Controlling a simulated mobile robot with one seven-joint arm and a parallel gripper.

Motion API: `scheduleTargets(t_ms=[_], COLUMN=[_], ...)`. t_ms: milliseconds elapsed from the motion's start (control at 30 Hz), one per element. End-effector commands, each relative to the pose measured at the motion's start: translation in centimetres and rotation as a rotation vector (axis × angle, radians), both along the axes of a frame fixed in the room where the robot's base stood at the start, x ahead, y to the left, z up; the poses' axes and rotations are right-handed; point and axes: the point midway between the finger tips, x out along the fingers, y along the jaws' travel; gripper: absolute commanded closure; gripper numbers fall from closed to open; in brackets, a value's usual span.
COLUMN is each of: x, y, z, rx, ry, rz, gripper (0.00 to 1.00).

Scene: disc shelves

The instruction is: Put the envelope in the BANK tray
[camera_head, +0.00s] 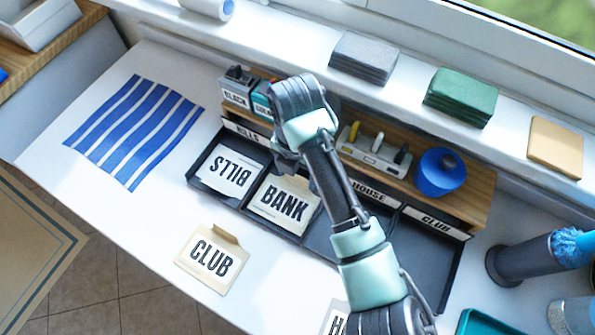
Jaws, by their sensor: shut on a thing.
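A cream envelope marked BANK (283,206) is at the second compartment from the left of the dark tray unit (262,222). My gripper (288,166) is at its far edge and shut on it, though the fingertips are mostly hidden by my own arm. I cannot tell whether the envelope rests on the compartment floor or hangs just above it. The label of this second compartment is hidden behind my arm. The labels BILLS (243,130), HOUSE (369,191) and CLUB (436,222) show on the other compartments.
An envelope marked CLUB (212,258) lies on the white table, and another (335,318) is partly hidden at the bottom. A wooden shelf (470,190) with a blue cup (440,172) stands behind the trays.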

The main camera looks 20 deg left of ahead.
Motion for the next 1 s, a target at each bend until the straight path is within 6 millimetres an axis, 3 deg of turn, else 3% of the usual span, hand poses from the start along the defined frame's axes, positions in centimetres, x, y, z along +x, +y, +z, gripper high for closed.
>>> scheduleTargets(t_ms=[333,367,500,767,867,1000], x=[0.0,0.0,0.0,0.0,0.1,0.0], y=[0.0,0.0,0.0,0.0,0.0,0.0], z=[-0.4,-0.4,-0.3,-0.1,0.6,3.0], rx=[0.0,0.0,0.0,0.0,0.001,0.002], ry=[0.001,0.0,0.0,0.0,-0.002,-0.004], rz=[0.0,0.0,0.0,0.0,0.0,0.002], gripper=[0.86,0.25,0.0,0.0,0.0,0.0])
